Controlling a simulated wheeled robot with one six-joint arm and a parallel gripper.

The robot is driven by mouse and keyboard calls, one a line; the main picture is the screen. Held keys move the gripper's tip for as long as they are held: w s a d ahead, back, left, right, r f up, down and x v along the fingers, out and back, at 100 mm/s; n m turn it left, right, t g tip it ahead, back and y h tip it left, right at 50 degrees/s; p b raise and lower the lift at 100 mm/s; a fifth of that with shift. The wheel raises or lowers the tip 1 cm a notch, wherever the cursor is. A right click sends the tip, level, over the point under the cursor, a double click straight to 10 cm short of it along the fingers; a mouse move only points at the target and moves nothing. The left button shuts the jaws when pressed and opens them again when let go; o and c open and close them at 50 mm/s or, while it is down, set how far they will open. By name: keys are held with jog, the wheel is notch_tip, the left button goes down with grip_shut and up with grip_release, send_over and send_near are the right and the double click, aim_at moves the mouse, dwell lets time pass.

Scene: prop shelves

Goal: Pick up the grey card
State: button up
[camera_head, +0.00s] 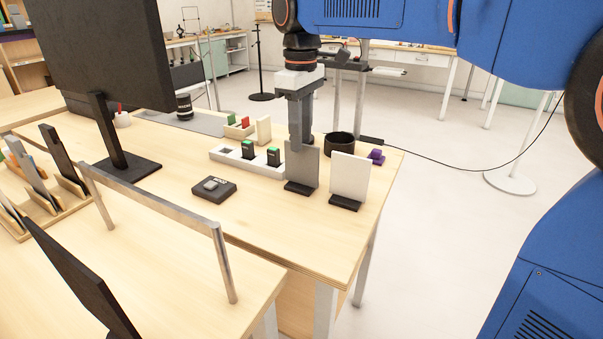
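The grey card (301,166) stands upright in a small black base on the wooden table, near its right end. A white card (349,182) stands just to the right of it in a similar black base. My gripper (302,138) points straight down at the top edge of the grey card, and its fingertips overlap that edge in the picture. The fingers are seen nearly edge-on, so I cannot tell whether they are apart or closed on the card.
A dark round cup (340,147) and a purple object (376,156) are behind the cards. A monitor (100,50) stands left.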

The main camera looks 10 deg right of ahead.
send_over(302, 183)
jog(key=shift+w+f, duration=0.15)
jog(key=shift+f, duration=1.65)
jog(key=shift+w+f, duration=0.1)
jog(key=shift+f, duration=1.7)
jog(key=shift+f, duration=0.25)
grip_shut()
